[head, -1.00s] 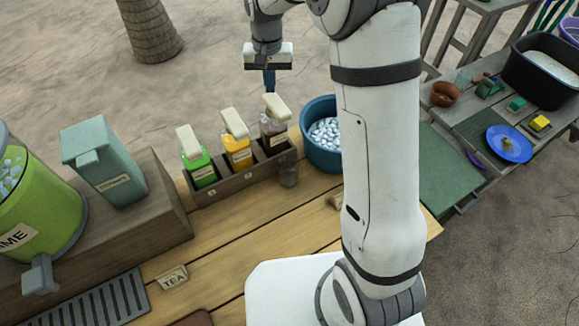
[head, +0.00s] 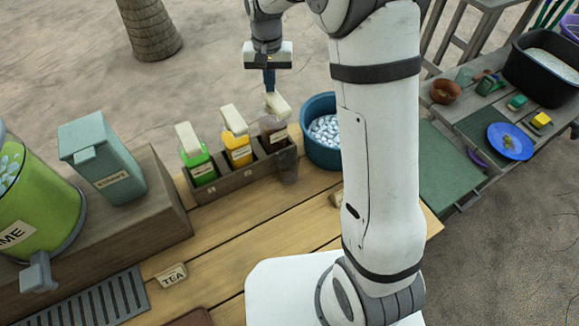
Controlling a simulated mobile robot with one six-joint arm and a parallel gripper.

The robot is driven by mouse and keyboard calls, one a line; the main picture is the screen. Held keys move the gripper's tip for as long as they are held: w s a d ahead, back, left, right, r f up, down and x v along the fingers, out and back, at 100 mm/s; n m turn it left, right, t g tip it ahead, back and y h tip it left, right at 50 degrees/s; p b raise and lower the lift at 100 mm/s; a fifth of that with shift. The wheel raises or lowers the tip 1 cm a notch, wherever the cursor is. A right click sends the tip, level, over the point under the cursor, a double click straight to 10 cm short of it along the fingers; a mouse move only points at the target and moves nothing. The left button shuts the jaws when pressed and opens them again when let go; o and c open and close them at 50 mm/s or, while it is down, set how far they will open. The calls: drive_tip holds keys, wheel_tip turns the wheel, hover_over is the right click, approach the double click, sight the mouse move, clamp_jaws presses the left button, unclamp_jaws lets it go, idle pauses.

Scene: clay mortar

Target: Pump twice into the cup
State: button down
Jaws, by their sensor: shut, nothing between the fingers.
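Three pump bottles stand in a dark wooden rack: a green one (head: 201,170), an orange one (head: 239,153) and a brown one (head: 272,127), each with a cream pump head. A small see-through cup (head: 288,171) stands on the table in front of the brown bottle, at the rack's right end. My gripper (head: 269,80) is shut and empty, pointing down right at the brown bottle's pump head (head: 277,104). The fingertips meet its top edge in the picture; I cannot tell whether they touch. The cup's contents are too small to make out.
A blue tub of pale pieces (head: 323,130) stands right of the rack. A teal bin (head: 103,162) and a green dispenser (head: 38,210) stand on the left. A TEA sign (head: 171,276) lies nearer. My arm hides part of the table's right side.

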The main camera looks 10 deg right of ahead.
drive_tip(key=shift+f+b, duration=0.8)
drive_tip(key=shift+f, duration=0.5)
drive_tip(key=shift+r, duration=0.25)
drive_tip(key=shift+r+p, duration=1.25)
drive_tip(key=shift+r, duration=0.3)
wheel_tip(320, 180, up, 6)
drive_tip(key=p, duration=0.4)
